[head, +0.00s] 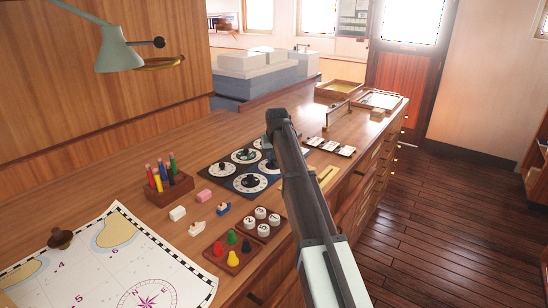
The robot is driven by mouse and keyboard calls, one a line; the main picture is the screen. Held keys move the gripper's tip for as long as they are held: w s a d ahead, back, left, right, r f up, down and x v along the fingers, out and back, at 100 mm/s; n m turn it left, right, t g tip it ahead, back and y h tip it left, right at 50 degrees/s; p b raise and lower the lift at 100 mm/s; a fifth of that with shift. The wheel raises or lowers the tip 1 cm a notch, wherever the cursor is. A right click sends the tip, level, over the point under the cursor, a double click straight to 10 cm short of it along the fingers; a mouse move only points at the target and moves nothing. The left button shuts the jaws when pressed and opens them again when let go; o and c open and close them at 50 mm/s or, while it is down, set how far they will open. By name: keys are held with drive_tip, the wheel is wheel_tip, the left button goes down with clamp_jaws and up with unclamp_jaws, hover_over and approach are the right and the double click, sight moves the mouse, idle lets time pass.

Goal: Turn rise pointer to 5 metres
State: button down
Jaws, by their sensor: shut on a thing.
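A dial panel (231,187) lies on the wooden chart table, with several round white-faced dials that carry dark pointers. One dial (245,155) is at the back, one (222,170) at the left and one (249,183) at the front. My gripper (272,160) reaches down at the panel's right side, partly hidden by my arm. It is shut on a dark dial pointer there, whose dial is mostly covered. The dial markings are too small to read, so I cannot tell the pointer's setting or which dial is the rise one.
Left of the panel are a pen holder (169,188) and small blocks. In front are a tray of coloured pawns (230,252) and numbered round pieces (262,222). A chart (110,265) lies front left, below a green lamp (118,50). Trays (380,99) stand at the far end.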

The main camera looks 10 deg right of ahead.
drive_tip(key=shift+m, duration=0.3)
drive_tip(key=c, duration=0.9)
unclamp_jaws()
drive_tip(key=v, duration=1.3)
drive_tip(key=shift+s+a+r, duration=0.1)
drive_tip(key=shift+a+r, duration=0.1)
drive_tip(key=shift+r, duration=0.15)
drive_tip(key=shift+d, duration=0.1)
